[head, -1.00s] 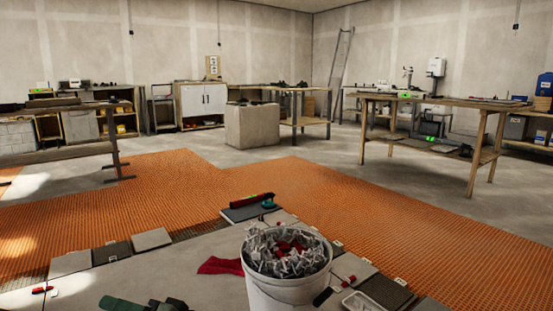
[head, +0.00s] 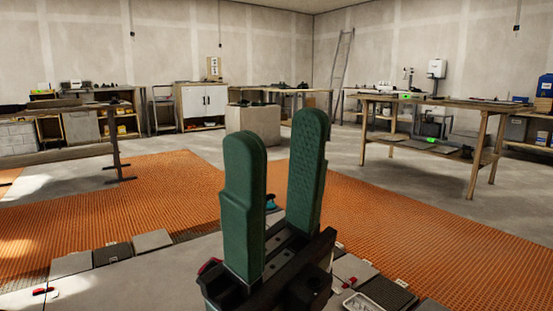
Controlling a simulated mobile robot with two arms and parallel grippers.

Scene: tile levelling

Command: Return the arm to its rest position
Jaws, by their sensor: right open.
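My right gripper (head: 277,165) stands upright in the middle of the head view, close to the camera. Its two green padded fingers point up and are apart, with nothing between them. It hides most of the tile area behind it, including where a white bucket of clips stood. A small teal part of a tool (head: 270,202) shows between the fingers. My left gripper is not in view.
Orange matting (head: 400,225) covers the floor, with grey tiles (head: 150,241) along its near edge. A white tray (head: 368,304) lies at the lower right. A wooden workbench (head: 440,101) stands at the right. A concrete block (head: 252,122) stands further back.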

